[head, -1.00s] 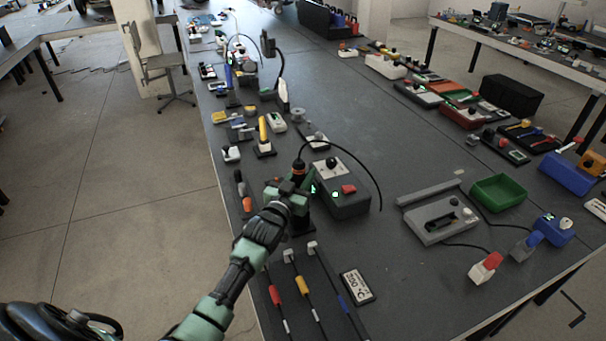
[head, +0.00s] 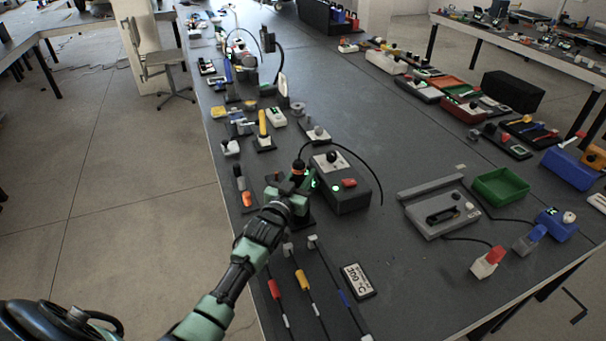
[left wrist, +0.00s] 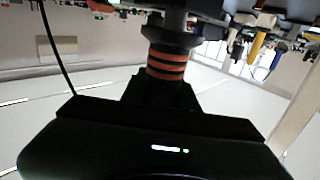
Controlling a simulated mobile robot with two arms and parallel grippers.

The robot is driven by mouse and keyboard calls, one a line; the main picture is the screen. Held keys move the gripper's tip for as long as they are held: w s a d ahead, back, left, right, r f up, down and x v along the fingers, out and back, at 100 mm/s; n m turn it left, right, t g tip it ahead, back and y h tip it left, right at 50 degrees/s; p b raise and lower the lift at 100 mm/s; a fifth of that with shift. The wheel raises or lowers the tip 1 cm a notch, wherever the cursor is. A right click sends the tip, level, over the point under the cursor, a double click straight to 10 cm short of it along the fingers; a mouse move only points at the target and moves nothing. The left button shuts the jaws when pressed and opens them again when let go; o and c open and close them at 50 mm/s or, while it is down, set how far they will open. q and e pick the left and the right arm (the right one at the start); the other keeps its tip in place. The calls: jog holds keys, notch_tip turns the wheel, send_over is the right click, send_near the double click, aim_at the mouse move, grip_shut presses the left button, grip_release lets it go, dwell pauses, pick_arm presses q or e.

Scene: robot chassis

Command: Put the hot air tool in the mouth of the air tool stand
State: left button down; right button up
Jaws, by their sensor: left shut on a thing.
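My left gripper (head: 290,192) is shut on the hot air tool (head: 298,167), a dark upright tool with an orange band near its top. A black cable arches from it to the right. In the left wrist view the tool (left wrist: 166,66) shows orange rings between the jaws (left wrist: 163,95). A black stand-like piece (head: 304,224) shows partly behind and below the gripper; I take it for the air tool stand. Its mouth is hidden, and I cannot tell whether the tool's lower end touches it. My right gripper is not in view.
A grey control box (head: 341,186) with a knob and red switch stands close right of the gripper. A screwdriver-like tool (head: 244,188) lies at left.

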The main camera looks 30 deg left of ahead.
aim_at(298, 169)
pick_arm(q)
jog(key=shift+f+b, duration=0.45)
jog(key=shift+f, duration=0.2)
jog(key=c, duration=1.1)
grip_release()
jog(key=shift+r, duration=0.1)
jog(key=shift+o, duration=0.5)
jog(key=s, duration=0.7)
jog(key=shift+s+d+b, duration=0.25)
jog(key=shift+s+b, duration=0.05)
jog(key=shift+s, duration=0.1)
notch_tip(298, 169, up, 10)
jog(key=p, duration=1)
